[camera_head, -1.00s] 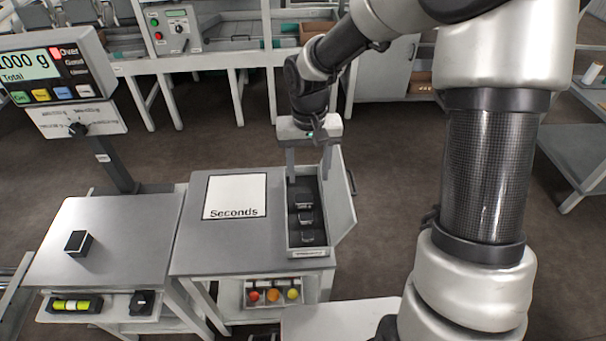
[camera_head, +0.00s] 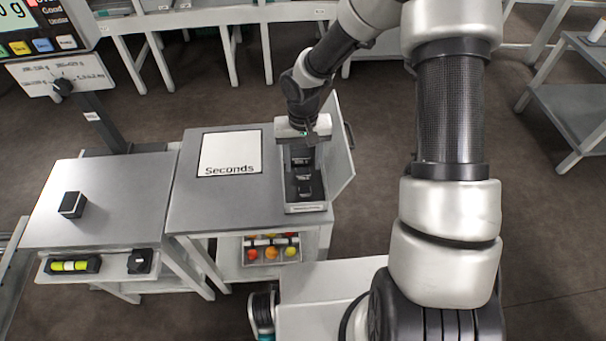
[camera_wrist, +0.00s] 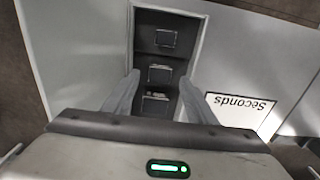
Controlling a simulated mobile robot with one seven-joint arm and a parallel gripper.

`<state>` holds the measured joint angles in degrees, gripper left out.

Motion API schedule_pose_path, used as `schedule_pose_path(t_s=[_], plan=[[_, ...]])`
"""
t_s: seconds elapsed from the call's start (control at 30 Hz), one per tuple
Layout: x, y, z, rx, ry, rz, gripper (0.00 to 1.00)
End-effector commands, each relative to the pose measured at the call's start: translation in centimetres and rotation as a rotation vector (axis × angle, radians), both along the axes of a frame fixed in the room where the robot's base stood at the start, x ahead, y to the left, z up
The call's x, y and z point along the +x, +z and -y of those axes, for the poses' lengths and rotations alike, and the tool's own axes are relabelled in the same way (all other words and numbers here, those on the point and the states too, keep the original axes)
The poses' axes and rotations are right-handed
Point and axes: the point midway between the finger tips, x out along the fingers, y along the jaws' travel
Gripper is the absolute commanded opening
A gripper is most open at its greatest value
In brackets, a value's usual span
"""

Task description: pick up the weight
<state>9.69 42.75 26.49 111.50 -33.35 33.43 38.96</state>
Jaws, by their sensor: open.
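Black block weights stand in a row in an open narrow case (camera_head: 306,208) on the grey table. The wrist view shows three: a far one (camera_wrist: 165,38), a middle one (camera_wrist: 160,73) and a near one (camera_wrist: 154,104). Another black block (camera_head: 72,204) stands alone on the scale plate at left. My gripper (camera_wrist: 159,84) is open and empty, pointing down over the case. Its fingers show on either side of the row, around the middle and near weights; I see no contact. In the head view my gripper hides the back of the case.
The case's raised lid (camera_head: 341,155) stands close on the right of my gripper. A white "Seconds" sheet (camera_head: 229,153) lies left of the case. The scale display (camera_head: 45,25) rises at far left. A tray of coloured fruit (camera_head: 270,250) sits below the table.

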Motion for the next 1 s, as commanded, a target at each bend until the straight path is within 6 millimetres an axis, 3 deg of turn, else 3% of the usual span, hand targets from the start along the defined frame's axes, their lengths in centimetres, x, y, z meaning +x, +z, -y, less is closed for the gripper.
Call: schedule_pose_path(t_s=[0.03,0.2,0.5,0.8,1.0], plan=[[0.0,-1.2,0.0,0.001,0.000,-0.004,0.52],[0.1,-3.1,0.0,0.001,-0.001,-0.002,0.52],[0.2,-3.4,0.0,0.000,0.000,0.000,0.50],[0.2,-3.3,0.0,0.000,0.000,0.000,0.02],[0.2,-3.2,0.0,0.000,0.000,0.000,0.02]])
